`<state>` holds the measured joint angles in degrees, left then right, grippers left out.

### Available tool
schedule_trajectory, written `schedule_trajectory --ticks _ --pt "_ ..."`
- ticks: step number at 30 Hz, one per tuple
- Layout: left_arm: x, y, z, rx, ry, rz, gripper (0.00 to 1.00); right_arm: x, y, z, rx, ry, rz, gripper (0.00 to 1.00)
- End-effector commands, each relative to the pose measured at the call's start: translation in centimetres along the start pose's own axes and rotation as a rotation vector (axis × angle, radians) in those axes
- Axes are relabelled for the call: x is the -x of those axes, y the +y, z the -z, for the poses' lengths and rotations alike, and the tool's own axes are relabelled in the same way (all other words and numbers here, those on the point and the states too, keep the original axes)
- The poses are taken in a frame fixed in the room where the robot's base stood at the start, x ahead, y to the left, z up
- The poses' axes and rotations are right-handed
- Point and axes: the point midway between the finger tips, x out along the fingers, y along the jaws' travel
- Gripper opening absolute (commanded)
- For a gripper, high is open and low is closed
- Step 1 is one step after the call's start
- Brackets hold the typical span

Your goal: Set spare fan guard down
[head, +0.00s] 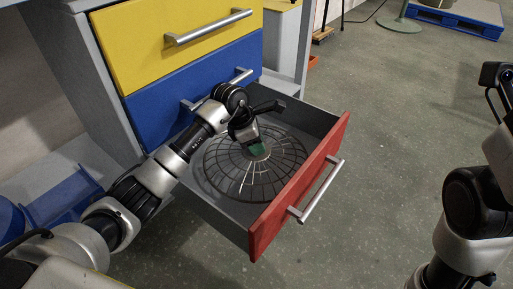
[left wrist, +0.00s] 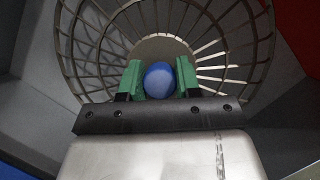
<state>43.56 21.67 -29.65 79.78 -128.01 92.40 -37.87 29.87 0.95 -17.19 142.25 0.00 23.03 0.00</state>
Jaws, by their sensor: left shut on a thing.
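The spare fan guard (head: 255,178) is a round dark wire grille with a centre disc. In the head view it lies within the walls of the open drawer (head: 225,216); I cannot tell whether it touches the floor. My left gripper (head: 257,149) points down at its centre. In the left wrist view the green fingertips of my left gripper (left wrist: 159,84) are shut on a blue round knob at the middle of the guard (left wrist: 160,47). The fingers hide part of the hub. My right arm shows at the right edge, its gripper out of view.
The drawer has a red front (head: 300,190) with a metal handle (head: 317,192). Above it are a shut blue drawer (head: 160,112) and a shut yellow drawer (head: 125,45). Open floor lies to the right. A blue pallet (head: 465,18) is far back.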

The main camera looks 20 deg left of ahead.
Motion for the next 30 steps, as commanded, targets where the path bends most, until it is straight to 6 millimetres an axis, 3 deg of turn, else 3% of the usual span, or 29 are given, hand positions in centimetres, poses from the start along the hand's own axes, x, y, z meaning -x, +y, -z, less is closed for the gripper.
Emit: schedule_trajectory --ticks 24,25,29,30 --pt "-1.0 0.0 0.3 -0.001 -0.004 -0.002 0.0 -0.3 -0.1 0.3 0.002 0.013 0.005 0.56" --pt "-1.1 0.0 0.4 0.0 -0.002 0.0 0.37 -0.3 -0.1 0.3 0.001 0.013 0.005 0.56" --pt "-1.1 0.0 0.4 0.0 -0.001 0.0 0.57 -0.3 -0.1 0.3 0.001 0.013 0.005 0.56" --pt "-1.1 0.0 0.4 0.0 -0.001 0.0 0.58 -0.3 -0.1 0.3 0.001 0.013 0.005 0.56"
